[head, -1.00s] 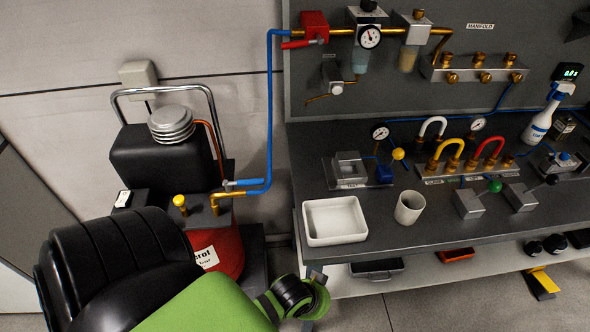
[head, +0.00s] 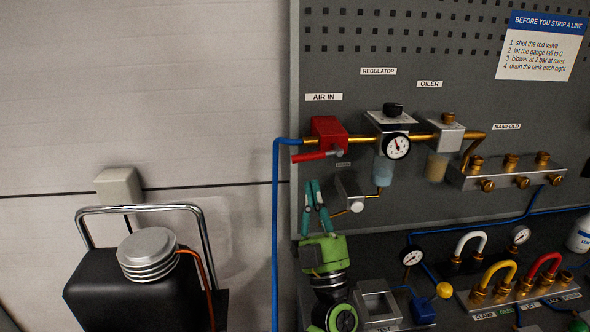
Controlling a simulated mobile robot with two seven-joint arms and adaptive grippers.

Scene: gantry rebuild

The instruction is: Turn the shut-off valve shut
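The red shut-off valve (head: 328,130) sits on the brass pipe under the AIR IN label on the grey board. Its red lever (head: 309,156) points left, roughly along the pipe, with a pale end at its right. My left gripper (head: 312,183) points upward in front of the board, its teal fingertips a little below the lever in the picture and apart from it. Nothing shows held between the fingers. They are seen at a narrow angle, so their opening is unclear. My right gripper is out of view.
A blue hose (head: 276,230) runs down just left of the valve. Right of it are a regulator gauge (head: 397,146) and an oiler (head: 437,165). A small grey fitting (head: 349,187) with a brass lever is beside my fingers. A black tank unit (head: 135,280) stands lower left.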

